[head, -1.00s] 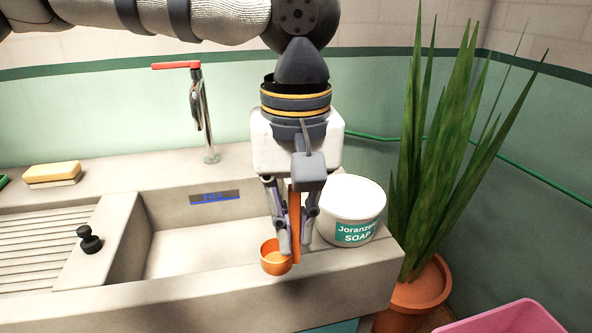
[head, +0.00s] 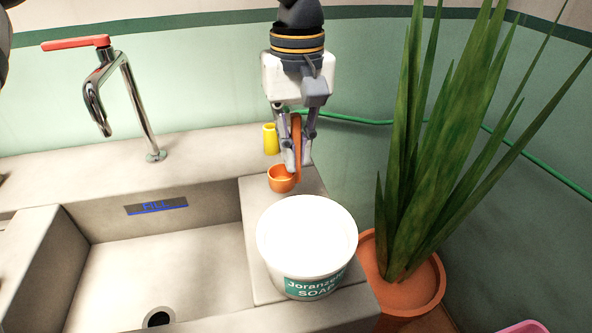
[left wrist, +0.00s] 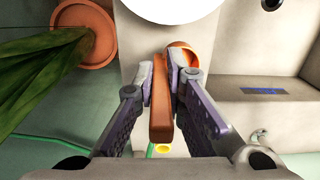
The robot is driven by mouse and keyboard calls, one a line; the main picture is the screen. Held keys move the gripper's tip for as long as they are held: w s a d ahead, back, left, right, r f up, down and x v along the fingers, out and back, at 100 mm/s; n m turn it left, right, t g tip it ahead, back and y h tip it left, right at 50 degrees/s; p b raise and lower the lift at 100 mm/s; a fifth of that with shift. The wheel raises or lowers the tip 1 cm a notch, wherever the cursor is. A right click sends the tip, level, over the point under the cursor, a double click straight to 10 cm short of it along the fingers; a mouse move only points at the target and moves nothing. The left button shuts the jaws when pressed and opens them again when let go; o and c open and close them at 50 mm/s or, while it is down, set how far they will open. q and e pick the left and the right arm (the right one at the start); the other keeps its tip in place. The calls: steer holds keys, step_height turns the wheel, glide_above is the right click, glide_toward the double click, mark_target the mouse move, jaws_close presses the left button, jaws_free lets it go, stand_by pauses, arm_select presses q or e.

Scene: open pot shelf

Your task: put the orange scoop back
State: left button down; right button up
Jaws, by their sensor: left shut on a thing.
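My left gripper (head: 294,165) is shut on the handle of the orange scoop (head: 281,179), which hangs with its cup low. In the left wrist view the fingers (left wrist: 163,82) clasp the orange handle (left wrist: 160,115), and part of the cup (left wrist: 187,55) shows beyond them. In the head view the scoop is behind the white soap tub (head: 307,240), over the back right of the sink counter. I cannot tell whether the cup touches the counter. The tub's pale top (left wrist: 172,8) shows at the upper edge of the wrist view. My right gripper is not in view.
A small yellow cup (head: 270,139) stands just behind the scoop. The faucet (head: 130,100) and sink basin (head: 150,265) are to the left. A potted plant (head: 405,285) is at right, with a green hose (head: 375,122) along the wall. A pink container (head: 522,327) shows at lower right.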

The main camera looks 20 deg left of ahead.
arm_select(q)
steer(key=w+f, duration=0.1)
steer(key=f, duration=0.1)
steer(key=w+a+f, duration=0.1)
steer(key=f, duration=0.1)
steer(key=w+f, duration=0.1)
steer(key=f, duration=0.1)
steer(key=shift+a+f, duration=0.2)
steer(key=shift+a, duration=0.05)
steer(key=shift+f, duration=0.3)
steer(key=shift+f, duration=0.1)
steer(key=c, duration=1.7)
jaws_free()
steer(key=shift+o, duration=0.2)
step_height(320, 180, up, 12)
steer(key=shift+w, duration=0.1)
